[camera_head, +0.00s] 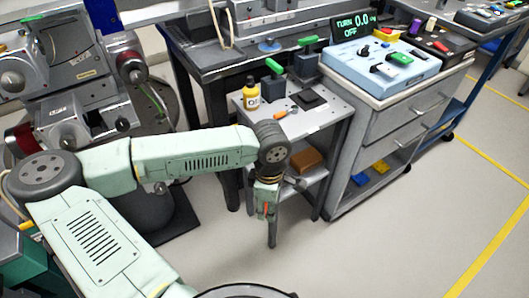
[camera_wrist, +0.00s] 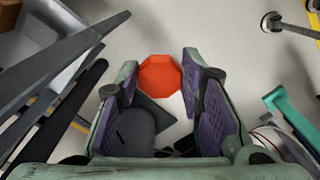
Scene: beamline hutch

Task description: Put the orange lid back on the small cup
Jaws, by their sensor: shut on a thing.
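My gripper (camera_head: 266,208) hangs pointing down in front of the small grey side table, low beside its front edge. It is shut on the orange lid (camera_wrist: 160,75), which shows as an orange octagon between the fingertips in the wrist view. In the head view only a thin orange-red edge of the lid (camera_head: 266,211) shows at the fingers. I cannot make out the small cup for sure in either view.
A drawer cabinet (camera_head: 385,115) stands right. Floor in front is clear.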

